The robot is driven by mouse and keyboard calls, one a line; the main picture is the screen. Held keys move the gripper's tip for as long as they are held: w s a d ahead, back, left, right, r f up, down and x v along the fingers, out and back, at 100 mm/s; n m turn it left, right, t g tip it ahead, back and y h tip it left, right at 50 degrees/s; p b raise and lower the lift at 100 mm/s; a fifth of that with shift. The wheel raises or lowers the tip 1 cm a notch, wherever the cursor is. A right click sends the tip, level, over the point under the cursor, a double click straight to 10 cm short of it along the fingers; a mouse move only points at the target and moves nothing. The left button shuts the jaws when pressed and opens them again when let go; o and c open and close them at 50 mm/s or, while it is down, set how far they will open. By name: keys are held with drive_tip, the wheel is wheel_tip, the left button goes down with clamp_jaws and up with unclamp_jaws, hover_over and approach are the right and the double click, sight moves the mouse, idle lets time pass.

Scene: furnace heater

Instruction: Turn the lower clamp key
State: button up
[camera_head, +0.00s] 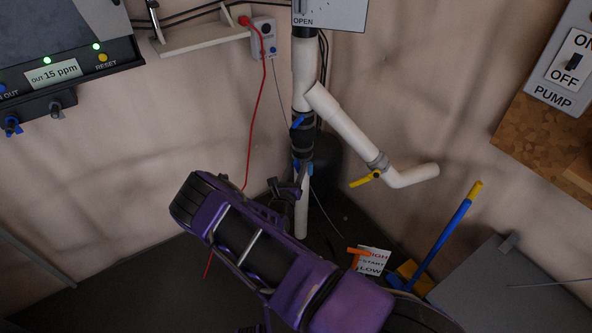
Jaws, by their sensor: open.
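A white vertical pipe (304,75) carries a black coupling (301,142) with clamps. The upper clamp has a blue key (298,122) on its left side. Lower down, a blue piece (309,167) shows at the lower clamp and looks like the lower key; it is small and partly hidden. My gripper (286,186) is just below and left of the lower clamp, in front of the pipe. It is open and appears empty. I cannot tell whether a finger touches the key.
A branch pipe (345,125) with a yellow valve handle (365,180) runs down right. A black tank (328,170) stands behind the pipe. A red cable (261,110) hangs left. A HIGH/START/LOW sign (372,261) and a blue-handled tool (445,237) are at lower right.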

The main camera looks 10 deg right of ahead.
clamp_jaws()
drive_tip(key=shift+m, duration=0.4)
drive_tip(key=m+p, duration=0.2)
drive_tip(key=m, duration=0.2)
drive_tip(key=shift+d+r+m, duration=0.1)
drive_tip(key=shift+d+m, duration=0.05)
drive_tip(key=shift+m, duration=0.15)
drive_tip(key=m+p, duration=0.1)
drive_tip(key=m, duration=0.3)
drive_tip(key=shift+m, duration=0.4)
idle(0.5)
unclamp_jaws()
